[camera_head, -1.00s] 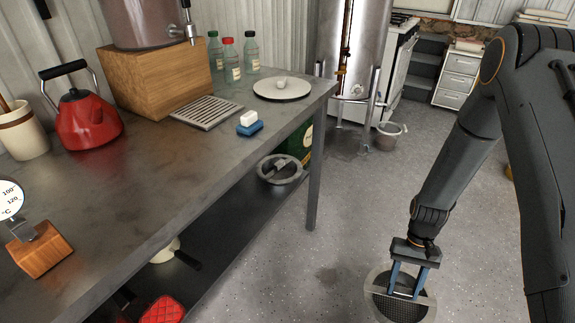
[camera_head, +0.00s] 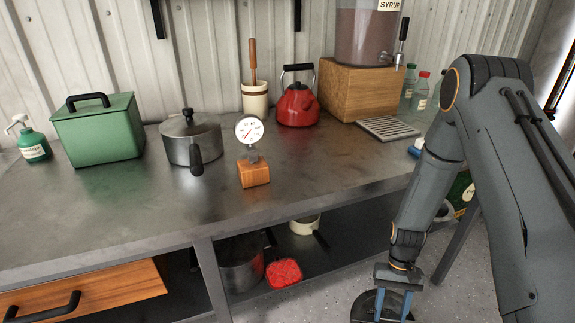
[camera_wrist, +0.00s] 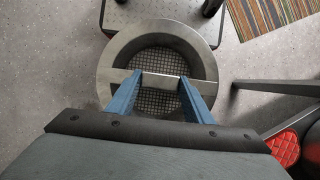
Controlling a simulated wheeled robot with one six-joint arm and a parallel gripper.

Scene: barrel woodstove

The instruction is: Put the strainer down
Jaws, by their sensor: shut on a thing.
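The strainer (camera_wrist: 115,72) is a round grey metal ring with dark mesh and a flat bar across it. My gripper (camera_wrist: 161,79) is shut on that crossbar, with one blue finger at each end of the gripped stretch. In the head view the strainer (camera_head: 366,305) shows dark at the bottom edge, partly cut off, under my gripper (camera_head: 394,305). It hangs over the floor in front of the workbench (camera_head: 320,200), apart from it. The wrist view shows speckled floor around the ring; its height above the floor is hard to tell.
The bench holds a green box (camera_head: 98,130), a lidded pot (camera_head: 190,140), a thermometer on a wooden block (camera_head: 254,172) and a red kettle (camera_head: 297,105). Its front middle is bare. The lower shelf holds a dark pot (camera_head: 240,268) and a red quilted pad (camera_head: 284,273).

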